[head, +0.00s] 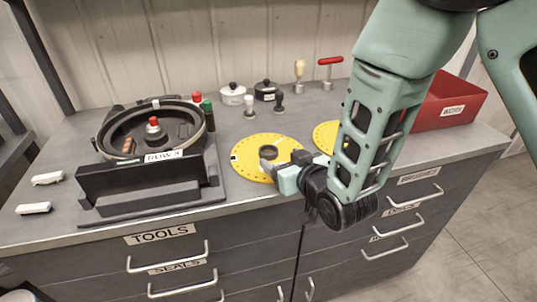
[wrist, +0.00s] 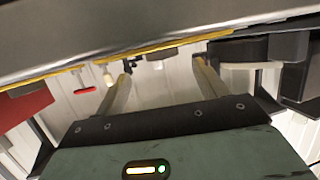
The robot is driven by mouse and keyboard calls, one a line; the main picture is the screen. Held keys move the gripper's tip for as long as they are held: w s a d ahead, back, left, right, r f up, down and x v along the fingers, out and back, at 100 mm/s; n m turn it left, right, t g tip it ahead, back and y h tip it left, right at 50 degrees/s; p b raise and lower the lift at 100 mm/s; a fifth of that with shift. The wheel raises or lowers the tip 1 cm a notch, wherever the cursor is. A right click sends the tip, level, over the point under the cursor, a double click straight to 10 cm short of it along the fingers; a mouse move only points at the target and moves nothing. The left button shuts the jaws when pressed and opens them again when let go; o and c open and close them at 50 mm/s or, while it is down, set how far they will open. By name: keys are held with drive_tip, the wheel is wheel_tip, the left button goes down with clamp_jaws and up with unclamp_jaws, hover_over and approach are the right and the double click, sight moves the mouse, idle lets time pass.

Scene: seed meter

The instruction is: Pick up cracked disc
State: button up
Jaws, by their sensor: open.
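Two yellow discs lie flat on the worktop in the head view. The left yellow disc (head: 248,148) has a dark raised hub near its middle. The right yellow disc (head: 324,130) is partly hidden behind my arm. No crack can be made out on either, so I cannot tell which is cracked. My gripper (head: 284,163) is open and empty at the right side of the left disc, close to its hub. In the inverted wrist view, my gripper (wrist: 163,68) has its two fingers apart, with the edge-on yellow disc (wrist: 190,43) and its grey hub beyond them.
A black round seed meter housing (head: 112,140) stands at left behind a dark labelled stand (head: 135,178). Red and green bottles stand beside it. White and black pots (head: 233,94) and small tools stand at the back. A red bin (head: 437,103) is at right. Two white blocks lie far left.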

sight(265, 148)
drive_tip(key=p+x, duration=0.1)
drive_tip(key=x, duration=0.4)
drive_tip(key=shift+a, duration=0.25)
drive_tip(key=c, duration=1.1)
